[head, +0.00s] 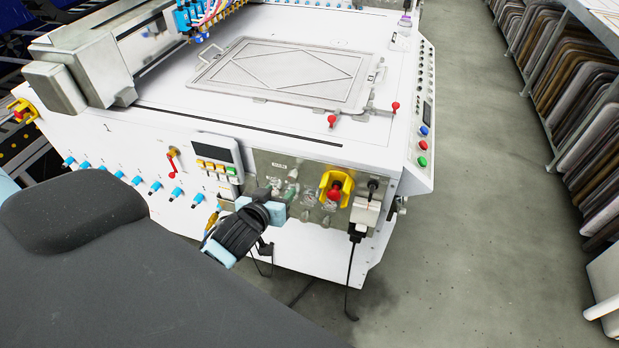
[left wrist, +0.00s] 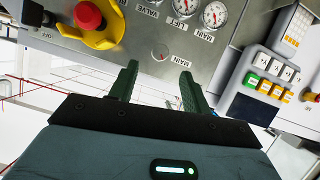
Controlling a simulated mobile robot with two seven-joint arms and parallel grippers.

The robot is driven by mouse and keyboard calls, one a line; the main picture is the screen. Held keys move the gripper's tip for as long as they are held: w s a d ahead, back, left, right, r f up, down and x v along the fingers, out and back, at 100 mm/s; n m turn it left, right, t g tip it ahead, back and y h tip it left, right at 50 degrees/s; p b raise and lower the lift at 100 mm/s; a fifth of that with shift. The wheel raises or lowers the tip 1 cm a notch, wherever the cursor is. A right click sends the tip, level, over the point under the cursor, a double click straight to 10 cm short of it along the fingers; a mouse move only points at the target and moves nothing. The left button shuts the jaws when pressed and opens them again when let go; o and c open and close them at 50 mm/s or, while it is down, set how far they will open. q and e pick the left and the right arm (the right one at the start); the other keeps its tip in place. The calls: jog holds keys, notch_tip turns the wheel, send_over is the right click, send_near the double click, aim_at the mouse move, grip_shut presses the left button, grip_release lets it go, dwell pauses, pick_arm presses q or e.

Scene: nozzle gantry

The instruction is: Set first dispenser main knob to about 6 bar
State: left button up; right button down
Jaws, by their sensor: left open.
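In the left wrist view, a small round knob (left wrist: 160,53) sits on the grey metal panel (left wrist: 140,25), beside an upside-down MAIN label (left wrist: 181,60). Its setting is too small to read. My left gripper (left wrist: 158,72) is open and empty, its two dark green fingers pointing at the panel with the knob between and just beyond the tips. I cannot tell any contact. White gauges (left wrist: 214,15) line the panel's top; I cannot read their values. In the head view, the left gripper (head: 278,202) is in front of the panel (head: 262,170) and hides part of it. My right gripper is not in view.
A red emergency stop (head: 334,192) in a yellow guard is right of the gripper. A keypad with a display (head: 216,152) is left of it. A white plug box (head: 366,210) with a hanging cable is farther right. Grey floor (head: 480,200) is clear right of the machine.

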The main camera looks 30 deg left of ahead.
aim_at(291, 178)
pick_arm(q)
jog(key=x, duration=0.6)
jog(key=shift+w+r, duration=0.1)
jog(key=shift+w, duration=0.1)
jog(key=shift+w+a+b, duration=0.15)
jog(key=shift+w+b, duration=0.15)
jog(key=shift+w, duration=0.3)
jog(key=shift+w+f, duration=0.2)
jog(key=shift+f, duration=0.05)
jog(key=c, duration=1)
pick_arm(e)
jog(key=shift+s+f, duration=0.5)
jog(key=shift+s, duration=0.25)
